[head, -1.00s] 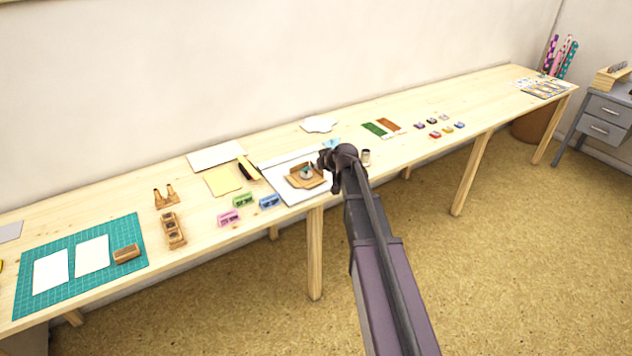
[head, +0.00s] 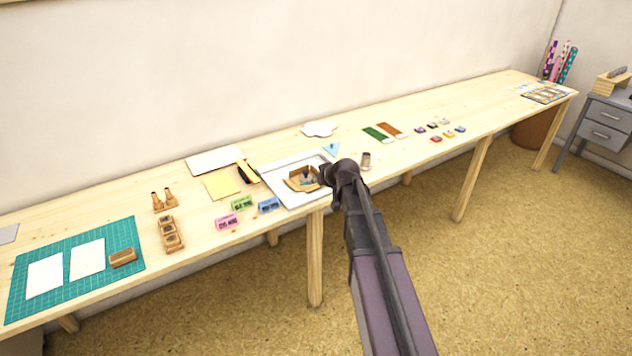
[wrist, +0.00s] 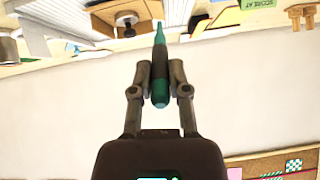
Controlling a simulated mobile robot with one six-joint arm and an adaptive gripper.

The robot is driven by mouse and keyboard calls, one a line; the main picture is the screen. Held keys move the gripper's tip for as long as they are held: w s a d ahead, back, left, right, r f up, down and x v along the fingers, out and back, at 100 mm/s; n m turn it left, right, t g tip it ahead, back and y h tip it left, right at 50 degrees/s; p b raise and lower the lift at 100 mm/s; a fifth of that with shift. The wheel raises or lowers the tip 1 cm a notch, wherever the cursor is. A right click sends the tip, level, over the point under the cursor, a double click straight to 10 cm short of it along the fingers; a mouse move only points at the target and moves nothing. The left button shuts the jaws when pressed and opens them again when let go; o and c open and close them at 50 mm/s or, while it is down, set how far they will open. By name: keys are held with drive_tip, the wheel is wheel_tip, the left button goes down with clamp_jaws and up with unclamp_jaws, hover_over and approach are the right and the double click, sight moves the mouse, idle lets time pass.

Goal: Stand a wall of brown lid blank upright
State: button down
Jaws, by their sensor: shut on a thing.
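The brown lid blank (head: 291,185) sits on a white board (head: 278,173) near the front edge of the long table in the head view. Some of its walls look raised around its base, but the picture is too small to tell which stand fully upright. My gripper (wrist: 160,82) is shut on a slim teal pointed tool (wrist: 159,98) in the wrist view. In the head view my gripper is at the blank's right side, partly hidden by my wrist. I cannot tell whether the tool touches the blank.
Pink, green and blue small boxes (head: 228,221) and a wooden holder (head: 171,234) stand to the left. A teal cutting mat (head: 112,280) lies further left. A small metal cup (head: 366,160) stands right of my wrist. Several small inkpads (head: 448,135) lie further right.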

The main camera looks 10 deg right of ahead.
drive_tip(key=shift+f+b, duration=2.85)
drive_tip(key=shift+f, duration=0.15)
drive_tip(key=shift+w+a+r, duration=0.1)
drive_tip(key=shift+w+a, duration=0.25)
drive_tip(key=shift+w, duration=0.55)
drive_tip(key=shift+w+a+r, duration=0.1)
drive_tip(key=shift+w+a, duration=0.2)
drive_tip(key=shift+w, duration=0.55)
drive_tip(key=shift+w+a, duration=0.35)
drive_tip(key=shift+w, duration=0.55)
drive_tip(key=shift+d+r+p, duration=0.35)
drive_tip(key=shift+r+p, duration=0.5)
drive_tip(key=shift+p, duration=0.15)
drive_tip(key=shift+w+d+r, duration=0.1)
drive_tip(key=shift+w+d, duration=0.1)
drive_tip(key=shift+d, duration=0.2)
drive_tip(key=shift+w+d+r, duration=0.1)
drive_tip(key=shift+w+d, duration=0.05)
drive_tip(key=shift+d, duration=0.25)
